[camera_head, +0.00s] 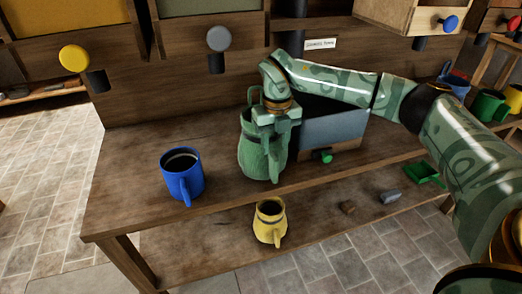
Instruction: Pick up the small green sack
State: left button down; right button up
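The green sack (252,158) stands upright on the wooden bench, between the blue mug and a grey-blue panel. My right gripper (273,140) comes down from above at the sack's neck and covers part of its top and right side. The green fingers blend with the green sack, so I cannot tell whether they are closed on it or only around it. The sack's base appears to rest on the bench. My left gripper is not in view.
A blue mug (182,176) stands left of the sack, and a yellow jug (269,222) in front. The grey-blue panel (334,128) with a green knob (323,156) is close right. A green scoop (425,173) and small lumps lie farther right. Bare bench lies at front left.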

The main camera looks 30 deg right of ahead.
aim_at(274, 166)
notch_tip(274, 166, down, 2)
jog(key=shift+f, duration=0.4)
jog(key=f+b, duration=0.1)
jog(key=f, duration=0.1)
jog(key=f+b, duration=0.1)
jog(key=f, duration=0.2)
jog(key=shift+s+a+f+b, duration=0.1)
jog(key=shift+s+a+b, duration=0.1)
jog(key=shift+b, duration=0.2)
grip_shut()
